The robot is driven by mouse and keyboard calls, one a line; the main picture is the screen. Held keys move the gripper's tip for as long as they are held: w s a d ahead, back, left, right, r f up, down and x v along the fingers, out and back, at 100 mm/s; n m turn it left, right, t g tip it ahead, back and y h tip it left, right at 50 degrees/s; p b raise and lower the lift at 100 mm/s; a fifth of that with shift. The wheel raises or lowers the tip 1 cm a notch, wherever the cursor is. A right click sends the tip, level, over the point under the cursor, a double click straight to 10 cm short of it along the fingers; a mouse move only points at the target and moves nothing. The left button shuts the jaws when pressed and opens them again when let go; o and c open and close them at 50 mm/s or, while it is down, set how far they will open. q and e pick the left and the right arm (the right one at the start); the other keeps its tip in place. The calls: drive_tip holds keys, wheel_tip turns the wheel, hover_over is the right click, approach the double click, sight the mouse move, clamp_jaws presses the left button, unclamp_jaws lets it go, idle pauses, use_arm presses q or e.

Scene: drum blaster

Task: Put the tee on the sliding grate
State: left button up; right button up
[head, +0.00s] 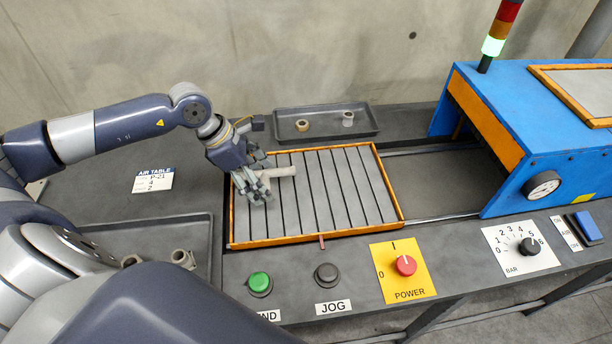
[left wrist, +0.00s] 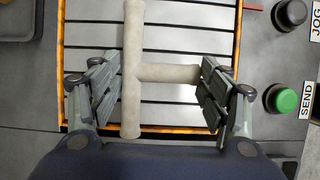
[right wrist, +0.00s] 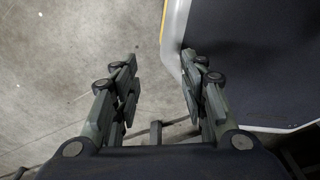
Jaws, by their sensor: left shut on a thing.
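The tee (head: 281,172) is a pale grey pipe piece over the left part of the sliding grate (head: 345,195), a slatted panel in an orange frame. My left gripper (head: 258,184) is shut on the tee. In the left wrist view the tee (left wrist: 132,80) lies between the fingers, one at its long bar and the other at the end of its stem. The grate's slats show right behind it; I cannot tell whether it touches them. My right gripper (right wrist: 160,95) is open and empty in the right wrist view, away from the grate.
A dark tray (head: 326,131) with two small fittings stands behind the grate. Another tray (head: 203,230) with fittings is at the front left, partly hidden by my arm. The blue blaster cabinet (head: 540,110) stands right. Buttons and knobs line the front edge. The grate's right part is clear.

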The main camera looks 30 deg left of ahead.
use_arm(q)
drive_tip(key=w+d+p, duration=0.1)
drive_tip(key=w+d, duration=0.1)
drive_tip(key=w, duration=0.1)
drive_tip(key=shift+d, duration=0.4)
drive_tip(key=p, duration=0.2)
hover_over(312, 187)
drive_tip(key=s+a, duration=0.1)
drive_tip(key=a, duration=0.1)
drive_tip(key=shift+s+d+f, duration=0.2)
drive_tip(key=shift+f, duration=0.15)
drive_tip(key=shift+w+d+f, duration=0.1)
drive_tip(key=shift+w+d, duration=0.1)
drive_tip(key=shift+f+p, duration=0.75)
drive_tip(key=shift+f, duration=1.05)
use_arm(e)
drive_tip(key=r, duration=0.3)
drive_tip(key=w+r, duration=0.1)
drive_tip(key=shift+a+r, duration=0.3)
drive_tip(key=shift+r, duration=0.05)
use_arm(q)
drive_tip(key=shift+f, duration=0.1)
use_arm(e)
drive_tip(key=shift+f, duration=0.1)
use_arm(q)
drive_tip(key=o, duration=1.1)
use_arm(e)
drive_tip(key=shift+a, duration=0.3)
